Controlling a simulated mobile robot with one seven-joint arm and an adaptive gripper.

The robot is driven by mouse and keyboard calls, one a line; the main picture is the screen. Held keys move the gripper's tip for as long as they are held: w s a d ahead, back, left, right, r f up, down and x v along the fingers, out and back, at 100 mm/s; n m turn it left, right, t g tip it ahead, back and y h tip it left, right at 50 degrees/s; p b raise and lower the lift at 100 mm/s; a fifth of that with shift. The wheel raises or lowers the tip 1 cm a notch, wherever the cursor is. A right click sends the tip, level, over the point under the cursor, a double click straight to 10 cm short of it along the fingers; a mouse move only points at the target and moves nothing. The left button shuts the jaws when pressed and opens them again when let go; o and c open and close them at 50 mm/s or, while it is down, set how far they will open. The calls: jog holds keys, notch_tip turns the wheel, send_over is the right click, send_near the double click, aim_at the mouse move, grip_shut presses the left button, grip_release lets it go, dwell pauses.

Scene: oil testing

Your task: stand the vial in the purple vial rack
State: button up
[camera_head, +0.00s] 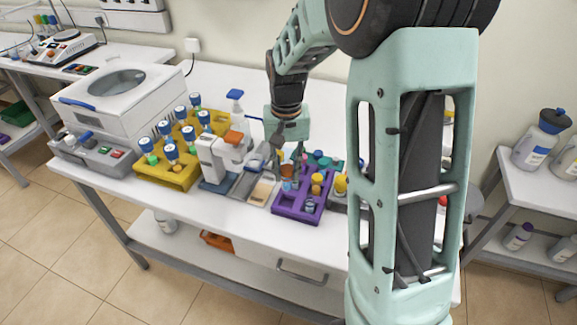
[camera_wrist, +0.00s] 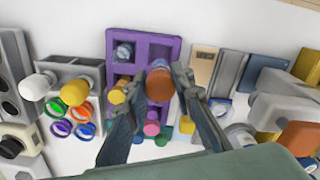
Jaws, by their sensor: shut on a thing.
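The vial, with an orange-brown cap (camera_wrist: 160,82), is between the two fingers of my gripper (camera_wrist: 159,77), which is shut on it. In the head view the vial (camera_head: 287,171) hangs just under my gripper (camera_head: 289,158), over the left part of the purple vial rack (camera_head: 288,207). The rack also shows in the wrist view (camera_wrist: 168,45). The vial looks roughly upright; I cannot tell whether its lower end is inside a hole. Other vials stand in the rack, with a blue-grey one (camera_head: 309,206) near the front and orange-yellow caps (camera_head: 317,180) on the right side.
A yellow rack (camera_head: 165,172) with blue-capped tubes and a white device (camera_head: 213,160) stand left of the purple rack. The table's front strip is clear.

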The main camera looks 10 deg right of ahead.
aim_at(287, 190)
jog(key=shift+f+b, duration=1.3)
jog(key=shift+f, duration=0.5)
jog(key=shift+f+b, duration=1.2)
jog(key=shift+f, duration=0.55)
dwell(0.7)
jog(key=o, duration=1.1)
